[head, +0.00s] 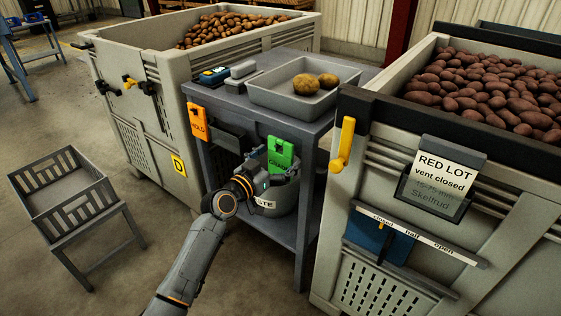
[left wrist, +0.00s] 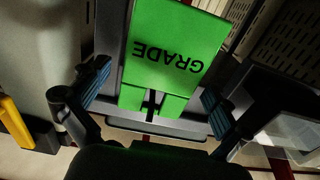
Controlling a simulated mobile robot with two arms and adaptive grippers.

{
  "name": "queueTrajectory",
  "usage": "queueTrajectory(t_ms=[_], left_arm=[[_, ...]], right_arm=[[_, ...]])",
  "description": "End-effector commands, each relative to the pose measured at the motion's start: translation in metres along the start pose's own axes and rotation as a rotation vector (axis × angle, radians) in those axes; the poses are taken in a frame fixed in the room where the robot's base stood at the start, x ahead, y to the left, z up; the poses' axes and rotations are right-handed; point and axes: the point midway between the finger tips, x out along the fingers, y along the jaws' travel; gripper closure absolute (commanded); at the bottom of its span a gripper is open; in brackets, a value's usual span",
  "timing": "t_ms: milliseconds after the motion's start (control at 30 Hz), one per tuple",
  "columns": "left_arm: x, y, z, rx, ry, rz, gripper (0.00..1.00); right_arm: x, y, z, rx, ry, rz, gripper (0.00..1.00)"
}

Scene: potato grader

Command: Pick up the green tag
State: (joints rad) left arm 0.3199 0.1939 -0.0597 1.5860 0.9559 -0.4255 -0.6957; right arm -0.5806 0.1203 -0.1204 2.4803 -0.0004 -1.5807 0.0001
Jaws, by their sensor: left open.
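The green tag (head: 281,153) hangs at the front of the grey table, just below its top edge. In the left wrist view the green tag (left wrist: 175,50) shows upside down with the word GRADE on it. My left gripper (head: 268,180) is just below and in front of the tag, partly covering its lower part. In the left wrist view its two blue-padded fingers (left wrist: 153,98) stand apart, one on each side of the tag, with no contact visible. My right gripper is not in view.
An orange HOLD tag (head: 198,121) hangs left of the green one. A tray (head: 278,99) with two potatoes is on the table. A waste bucket (head: 283,199) stands on the lower shelf behind my gripper. The RED LOT crate (head: 330,222) is close on the right.

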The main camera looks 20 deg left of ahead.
Motion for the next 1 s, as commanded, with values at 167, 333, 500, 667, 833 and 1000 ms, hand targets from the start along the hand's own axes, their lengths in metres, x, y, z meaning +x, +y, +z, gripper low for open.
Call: queueTrajectory(t_ms=[167,333,500,667,833,1000], left_arm=[[0.0070,0.0003,0.0002,0.000,0.000,0.001,0.00],[0.0066,0.0002,0.0001,0.000,-0.001,0.001,0.06],[0.0065,0.0002,0.0002,0.000,-0.001,0.000,0.41],[0.0064,0.0001,-0.0001,0.000,0.000,0.000,0.57],[0.0064,0.0001,-0.0003,0.000,0.000,0.000,0.57],[0.0064,0.0000,-0.0078,0.002,0.001,0.000,0.57]], right_arm=[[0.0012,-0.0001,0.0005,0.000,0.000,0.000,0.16],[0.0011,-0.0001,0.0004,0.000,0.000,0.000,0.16],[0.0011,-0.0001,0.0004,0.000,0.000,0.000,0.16],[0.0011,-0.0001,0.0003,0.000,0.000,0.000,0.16],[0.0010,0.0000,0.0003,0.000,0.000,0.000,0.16],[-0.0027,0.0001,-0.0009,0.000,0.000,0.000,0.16]])
